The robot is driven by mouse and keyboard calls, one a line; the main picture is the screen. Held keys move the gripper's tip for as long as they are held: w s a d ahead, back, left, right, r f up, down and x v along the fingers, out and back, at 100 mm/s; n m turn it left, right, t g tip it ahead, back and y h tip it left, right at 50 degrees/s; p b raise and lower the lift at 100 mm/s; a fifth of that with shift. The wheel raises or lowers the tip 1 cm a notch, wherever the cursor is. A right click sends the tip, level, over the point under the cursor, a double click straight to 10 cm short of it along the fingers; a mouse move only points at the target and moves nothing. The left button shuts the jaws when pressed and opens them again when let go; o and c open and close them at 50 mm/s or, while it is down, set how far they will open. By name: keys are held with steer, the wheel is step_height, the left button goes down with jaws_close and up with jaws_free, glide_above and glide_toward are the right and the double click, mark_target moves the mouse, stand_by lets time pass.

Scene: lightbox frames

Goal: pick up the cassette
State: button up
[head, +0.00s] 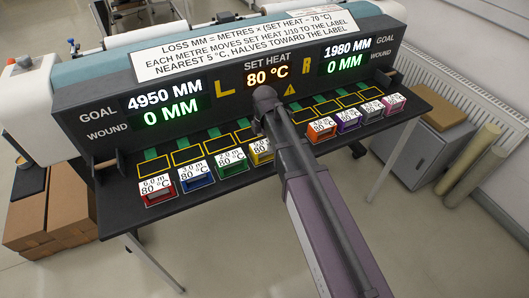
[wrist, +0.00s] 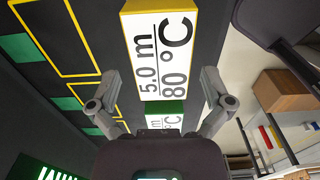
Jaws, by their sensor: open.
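Several small coloured cassettes with white labels stand in a row along the front of a dark shelf. A yellow cassette (head: 261,152) is partly hidden by my arm in the head view. In the wrist view, a yellow cassette (wrist: 160,50) labelled "5.0 m 80 °C" lies ahead of my gripper (wrist: 158,92). My gripper is open and empty, its fingers on either side of the line of the yellow cassette and the green cassette (wrist: 165,107). The fingers are not clear in the head view. Red (head: 161,190), blue (head: 196,175), orange (head: 321,129) and purple (head: 348,119) cassettes also show.
Yellow outlined slots (head: 187,155) with green tabs lie behind the row. A display panel (head: 230,85) rises behind them, reading 80 °C, goals 4950 MM and 1980 MM, and both wound values 0 MM. Cardboard boxes (head: 65,205) and a grey cabinet (head: 425,155) stand beyond the shelf.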

mark_target(265, 145)
stand_by(0.3)
steer(key=shift+s+f+b, duration=0.1)
steer(key=shift+f+b, duration=2.5)
steer(key=c, duration=1.1)
steer(key=shift+r, duration=0.2)
step_height(265, 145, up, 3)
steer(key=p, duration=0.3)
steer(key=shift+f, duration=0.1)
steer(key=s+d+r+p, duration=0.1)
steer(key=s+d, duration=0.1)
steer(key=s, duration=0.5)
steer(key=s+d+r+p, duration=0.1)
steer(key=s+d, duration=0.2)
steer(key=s, duration=0.5)
steer(key=shift+s, duration=0.1)
